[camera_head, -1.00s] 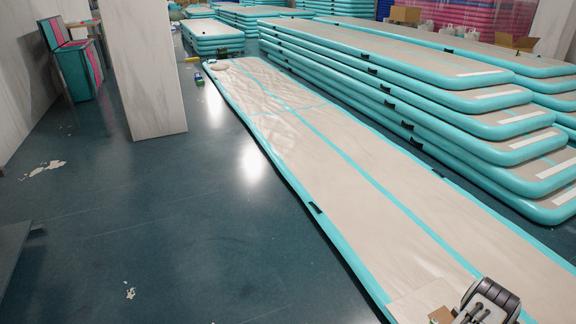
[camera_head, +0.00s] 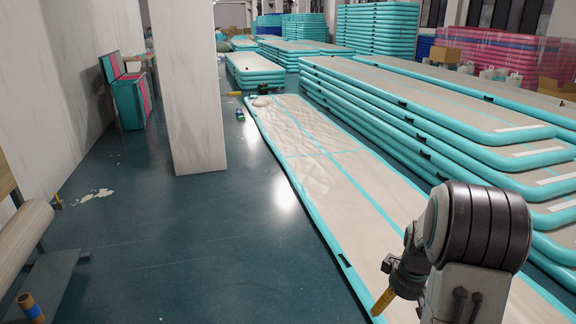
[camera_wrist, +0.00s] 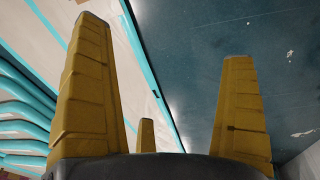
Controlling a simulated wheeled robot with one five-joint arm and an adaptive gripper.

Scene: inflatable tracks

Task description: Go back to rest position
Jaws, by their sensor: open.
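My gripper (camera_wrist: 165,95) is open and empty in the wrist view. Its yellow fingers stand wide apart with nothing between them. In the head view my folded arm shows at the lower right, and a yellow fingertip (camera_head: 383,300) points down in front of the long beige and teal inflatable track (camera_head: 310,165). The wrist view shows the track's teal edge (camera_wrist: 150,75) behind the fingers, with dark floor to the right. Most of the gripper is hidden behind the wrist in the head view.
A white pillar (camera_head: 188,90) stands left of the track. Stacked tracks (camera_head: 420,110) fill the right side. A roll (camera_head: 22,240) lies on a low stand at the left edge. The dark floor (camera_head: 200,240) between is mostly clear. A pink and teal box (camera_head: 130,100) stands by the wall.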

